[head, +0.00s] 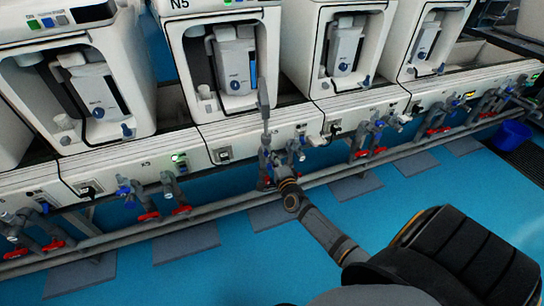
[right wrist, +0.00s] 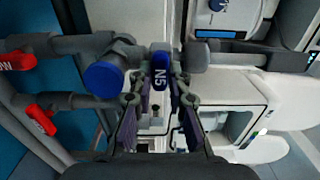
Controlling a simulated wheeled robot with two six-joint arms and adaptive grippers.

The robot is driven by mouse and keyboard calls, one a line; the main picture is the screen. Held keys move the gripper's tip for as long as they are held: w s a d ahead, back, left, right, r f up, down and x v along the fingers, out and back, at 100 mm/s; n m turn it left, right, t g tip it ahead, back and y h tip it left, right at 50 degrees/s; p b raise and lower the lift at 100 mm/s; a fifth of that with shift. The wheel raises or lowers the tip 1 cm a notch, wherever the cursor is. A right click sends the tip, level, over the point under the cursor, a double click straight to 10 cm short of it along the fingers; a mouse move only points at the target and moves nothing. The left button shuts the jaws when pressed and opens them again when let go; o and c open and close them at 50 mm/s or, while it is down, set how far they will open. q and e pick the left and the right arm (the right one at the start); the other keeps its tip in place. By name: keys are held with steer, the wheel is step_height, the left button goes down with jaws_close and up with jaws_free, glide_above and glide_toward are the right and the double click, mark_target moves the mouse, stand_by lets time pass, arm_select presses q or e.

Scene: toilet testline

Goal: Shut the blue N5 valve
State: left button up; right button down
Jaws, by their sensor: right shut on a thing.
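The blue N5 valve handle (right wrist: 160,72) shows in the right wrist view with its white N5 label facing the camera. My right gripper (right wrist: 160,88) is shut on it, one finger on each side. The handle sits on a grey pipe fitting. In the head view my right arm reaches from the lower right to the pipes below the N5 toilet unit (head: 180,22), and my right gripper (head: 268,152) is at the valve there. The gripper mostly hides the handle in that view. My left gripper is not in view.
A round blue cap (right wrist: 103,78) sits close left of the handle in the right wrist view. Red valve handles (right wrist: 18,60) lie further left. In the head view a long grey pipe (head: 225,205) runs below the units. The blue floor (head: 210,270) in front is mostly clear.

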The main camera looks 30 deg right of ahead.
steer(key=shift+f, duration=0.1)
steer(key=c, duration=1.3)
jaws_free()
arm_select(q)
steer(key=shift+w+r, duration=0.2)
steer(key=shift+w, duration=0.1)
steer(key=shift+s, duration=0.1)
